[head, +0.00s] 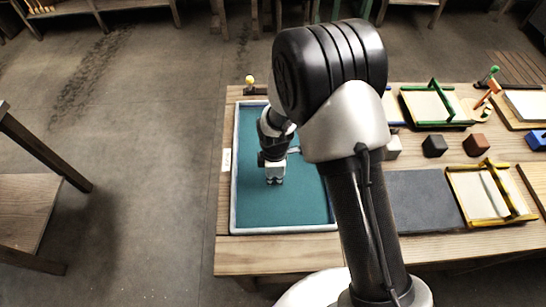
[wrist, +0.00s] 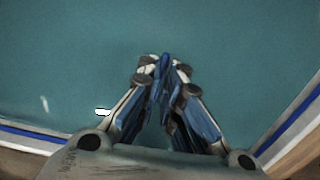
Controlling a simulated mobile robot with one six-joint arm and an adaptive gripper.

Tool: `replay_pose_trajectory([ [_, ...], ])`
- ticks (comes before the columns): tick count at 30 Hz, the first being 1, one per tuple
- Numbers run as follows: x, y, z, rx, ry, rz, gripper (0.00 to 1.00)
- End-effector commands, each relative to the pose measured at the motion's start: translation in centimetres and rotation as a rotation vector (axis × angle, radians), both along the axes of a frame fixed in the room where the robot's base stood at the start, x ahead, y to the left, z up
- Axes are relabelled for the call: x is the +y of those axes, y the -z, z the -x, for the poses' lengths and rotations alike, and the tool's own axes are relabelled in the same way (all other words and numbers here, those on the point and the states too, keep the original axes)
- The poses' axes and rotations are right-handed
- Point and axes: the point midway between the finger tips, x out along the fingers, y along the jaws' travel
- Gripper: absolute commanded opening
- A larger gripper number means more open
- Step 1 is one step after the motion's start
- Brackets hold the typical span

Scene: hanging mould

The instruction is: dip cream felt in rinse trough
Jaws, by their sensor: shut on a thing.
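The rinse trough (head: 235,205) is a long tray with a pale rim and blue-green water; its rim (wrist: 35,138) also shows in the wrist view. My gripper (head: 275,182) points down over the middle of the trough. In the wrist view my gripper (wrist: 164,66) has its fingers drawn together at the tips, over the blue-green surface. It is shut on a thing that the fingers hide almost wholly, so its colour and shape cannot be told. Whether the tips touch the water is unclear.
A dark grey mat (head: 425,200) lies right of the trough, partly behind my arm. Beyond it are a yellow-framed tray (head: 462,203) and a green-framed tray (head: 407,108). A black block (head: 435,146) and a brown block (head: 477,144) stand between them.

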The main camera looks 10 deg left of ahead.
Motion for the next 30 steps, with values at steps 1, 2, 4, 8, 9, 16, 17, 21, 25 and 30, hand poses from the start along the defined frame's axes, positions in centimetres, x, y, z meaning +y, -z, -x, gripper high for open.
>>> replay_pose_trajectory([
  [1,0.1,0.0,-0.3,0.0,0.001,0.0,0.0],
  [2,0.1,0.0,-0.4,0.0,0.001,0.0,0.0],
  [4,0.1,0.0,-0.6,0.0,0.001,0.0,0.0],
  [8,0.1,0.0,-0.6,0.001,0.0,0.0,0.0],
  [9,0.1,0.0,-0.6,0.001,0.0,0.0,0.0],
  [16,-0.1,-0.1,0.4,0.001,-0.002,0.0,0.0],
  [17,-0.1,-0.1,0.6,0.0,-0.002,0.0,0.0],
  [21,-0.3,-0.1,1.5,0.001,-0.002,0.0,0.0],
  [25,-0.5,0.0,2.1,0.001,-0.001,0.0,0.0],
  [30,-0.6,0.0,2.3,0.0,-0.001,0.0,0.0],
])
